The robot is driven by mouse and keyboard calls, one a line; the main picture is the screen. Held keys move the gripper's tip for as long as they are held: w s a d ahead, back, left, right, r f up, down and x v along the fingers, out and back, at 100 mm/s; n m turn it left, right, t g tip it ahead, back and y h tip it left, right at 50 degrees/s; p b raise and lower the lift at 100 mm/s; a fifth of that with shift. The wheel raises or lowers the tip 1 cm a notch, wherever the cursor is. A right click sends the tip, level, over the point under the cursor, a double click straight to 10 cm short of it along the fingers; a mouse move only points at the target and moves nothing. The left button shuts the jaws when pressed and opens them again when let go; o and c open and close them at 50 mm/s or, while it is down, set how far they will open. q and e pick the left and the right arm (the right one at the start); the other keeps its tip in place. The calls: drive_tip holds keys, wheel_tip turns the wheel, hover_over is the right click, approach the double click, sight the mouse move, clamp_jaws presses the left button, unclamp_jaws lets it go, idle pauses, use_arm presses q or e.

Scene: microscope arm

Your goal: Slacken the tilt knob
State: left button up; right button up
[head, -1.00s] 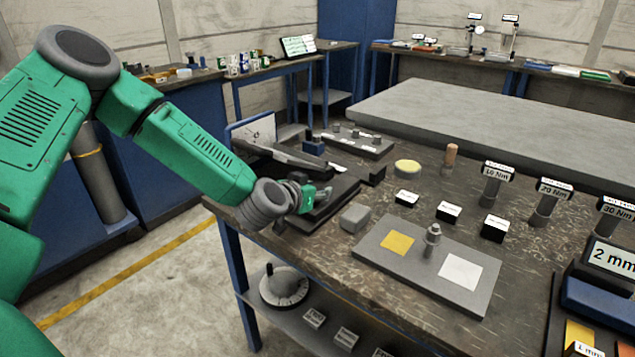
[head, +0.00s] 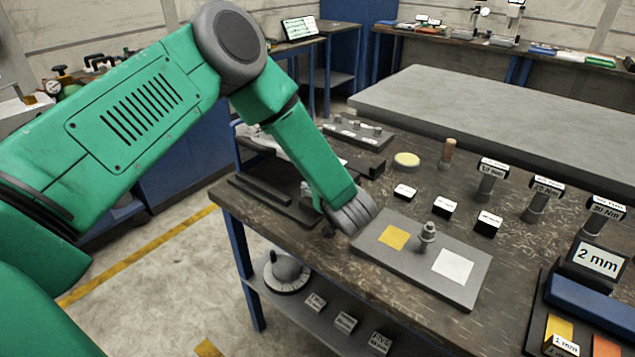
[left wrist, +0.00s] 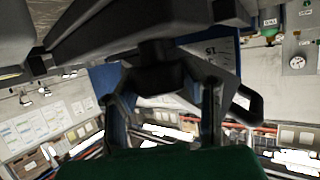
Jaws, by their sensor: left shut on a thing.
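In the left wrist view, the fingers of my left gripper (left wrist: 163,88) stand on both sides of a dark knob (left wrist: 158,76), taken to be the tilt knob, and are shut on it. In the head view, my green left arm and grey wrist reach over the bench's left front corner. They hide most of the microscope arm; its dark base (head: 262,203) shows to the left. The knob is hidden there. My right gripper is not in view.
A grey plate (head: 462,292) with yellow and white squares and a metal post (head: 428,233) lies just right of my wrist. Small labelled blocks (head: 444,207) and torque-marked stands (head: 490,180) stand farther right. A lower shelf (head: 297,305) holds a round dial.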

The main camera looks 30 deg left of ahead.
use_arm(q)
drive_tip(key=shift+w+r+n+g+y, duration=0.2)
drive_tip(key=shift+n+g+y, duration=0.2)
drive_tip(key=shift+n+g, duration=0.15)
drive_tip(key=shift+n, duration=0.25)
drive_tip(key=o, duration=1.2)
drive_tip(key=shift+f, duration=0.15)
drive_tip(key=v, duration=1.2)
drive_tip(key=shift+w+d, duration=0.1)
drive_tip(key=shift+d, duration=0.05)
